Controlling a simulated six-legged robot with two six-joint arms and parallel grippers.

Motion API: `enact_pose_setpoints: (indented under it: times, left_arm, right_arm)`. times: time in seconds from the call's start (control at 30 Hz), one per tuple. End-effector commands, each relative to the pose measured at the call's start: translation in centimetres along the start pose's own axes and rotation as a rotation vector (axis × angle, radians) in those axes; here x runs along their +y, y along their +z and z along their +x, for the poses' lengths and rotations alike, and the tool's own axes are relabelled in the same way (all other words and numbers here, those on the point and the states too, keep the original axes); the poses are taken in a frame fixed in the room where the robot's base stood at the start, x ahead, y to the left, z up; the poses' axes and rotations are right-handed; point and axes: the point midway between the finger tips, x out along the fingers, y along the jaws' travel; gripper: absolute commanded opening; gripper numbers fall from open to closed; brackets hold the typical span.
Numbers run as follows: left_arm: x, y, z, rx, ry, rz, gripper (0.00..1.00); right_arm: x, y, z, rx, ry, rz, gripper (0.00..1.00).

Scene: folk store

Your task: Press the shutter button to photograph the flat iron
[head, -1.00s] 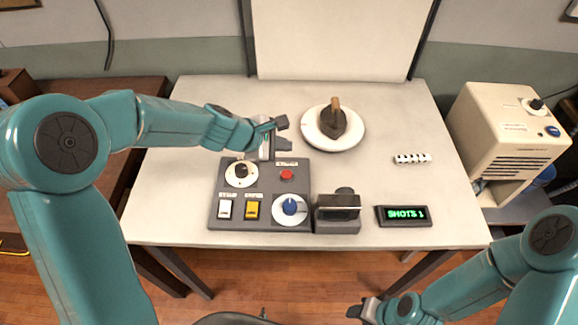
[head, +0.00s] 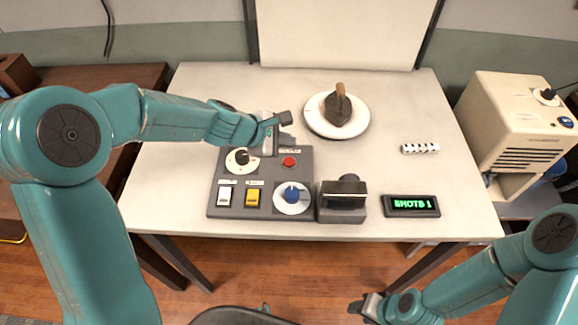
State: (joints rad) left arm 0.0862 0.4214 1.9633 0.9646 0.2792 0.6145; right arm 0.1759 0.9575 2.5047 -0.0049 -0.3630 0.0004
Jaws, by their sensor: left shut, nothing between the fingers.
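The flat iron (head: 338,107), dark with a wooden handle, stands on a round white plate (head: 361,124) at the back of the table. A grey control panel (head: 229,180) carries a red button (head: 288,162), a white switch, a yellow switch, a dial with a black knob and a blue knob. A dark camera (head: 342,192) stands at the panel's right. A display (head: 411,206) reads SHOTS 1. My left gripper (head: 286,128) is shut and empty above the panel's back edge, just behind the red button. My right gripper (head: 362,306) is low, in front of the table; its fingers are unclear.
A small black-and-white striped piece (head: 420,148) lies on the table's right. A beige machine (head: 515,120) stands right of the table. A white backdrop (head: 335,30) rises behind.

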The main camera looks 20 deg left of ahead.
Motion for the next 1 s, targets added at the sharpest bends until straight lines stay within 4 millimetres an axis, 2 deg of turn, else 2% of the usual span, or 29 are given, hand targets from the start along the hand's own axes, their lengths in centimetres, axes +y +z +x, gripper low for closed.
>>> enact_pose_setpoints:
  times: [0.03, 0.2, 0.3, 1.0]
  left_arm:
    - [-0.8, -0.8, 1.1, 0.0, 0.0, 0.0, 0.0]
    - [-1.9, -2.0, 2.7, 0.0, 0.0, 0.0, 0.0]
    - [-2.2, -2.3, 3.2, 0.0, 0.0, 0.0, 0.0]
    - [-2.2, -2.3, 3.2, 0.0, 0.0, 0.0, 0.0]
  right_arm:
    - [0.5, 0.0, 1.5, 0.0, 0.0, 0.0, 0.43]
    - [1.3, -0.1, 3.5, 0.0, 0.0, 0.0, 0.43]
    - [1.5, -0.1, 4.2, 0.0, 0.0, 0.0, 0.43]
    - [1.5, -0.1, 4.2, 0.0, 0.0, 0.0, 0.43]
